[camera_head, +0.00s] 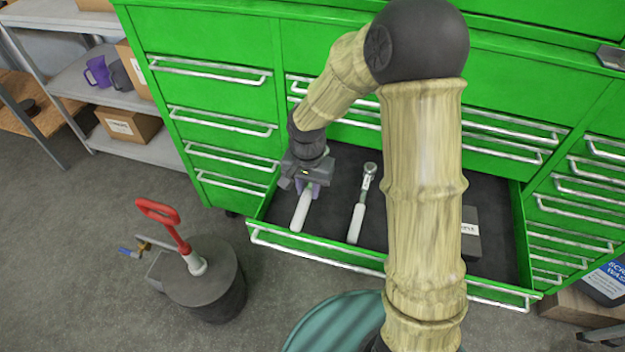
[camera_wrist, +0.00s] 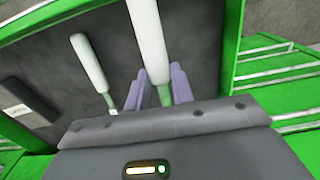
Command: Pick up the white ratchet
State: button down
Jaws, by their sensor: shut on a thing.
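My gripper (camera_head: 308,188) is low in the open drawer, at its left side in the head view. It is shut on the white ratchet, whose white handle (camera_head: 300,214) sticks out in front of the jaws. In the wrist view, the handle (camera_wrist: 148,42) runs out from between the purple fingers of my gripper (camera_wrist: 160,88). Its head is hidden by the gripper. A second ratchet (camera_head: 358,222) with a white handle and a metal head lies to the right, apart from the gripper; it also shows in the wrist view (camera_wrist: 88,62). I cannot tell whether the held ratchet touches the drawer floor.
The green drawer (camera_head: 335,258) has a dark floor and raised walls close to my gripper. A dark box (camera_head: 471,240) lies at its right. A dark canister (camera_head: 205,290) with a red handle stands on the floor at front left. Closed drawers rise behind.

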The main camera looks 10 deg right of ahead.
jog(key=s+a, duration=0.1)
jog(key=s, duration=0.3)
jog(key=s+a+b, duration=0.1)
jog(key=s+a, duration=0.1)
jog(key=s, duration=0.2)
jog(key=s+a, duration=0.2)
jog(key=s, duration=0.3)
jog(key=shift+a, duration=0.1)
jog(key=shift+w, duration=0.1)
